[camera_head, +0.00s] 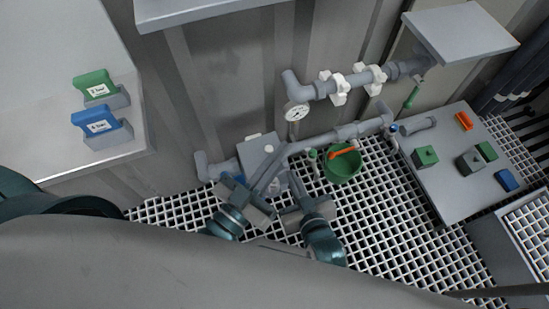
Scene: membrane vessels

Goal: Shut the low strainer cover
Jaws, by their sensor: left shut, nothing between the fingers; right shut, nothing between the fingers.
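A grey square plate (257,151) with a small round mark stands low by the wall, near the left end of the low grey pipe; it looks like the strainer cover. Its hinge and the strainer body under it are mostly hidden, so I cannot tell how far open it is. My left gripper (269,178) is shut and empty at the plate's lower edge; whether it touches cannot be told. My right gripper (294,185) is shut and empty, just right of and a little below the left one.
A green bucket (342,166) with an orange tool stands right of my grippers on the grating (385,215). An upper pipe (320,88) with white fittings and a gauge runs above. A grey table (455,187) with coloured blocks is at right; a grey cabinet (60,150) at left.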

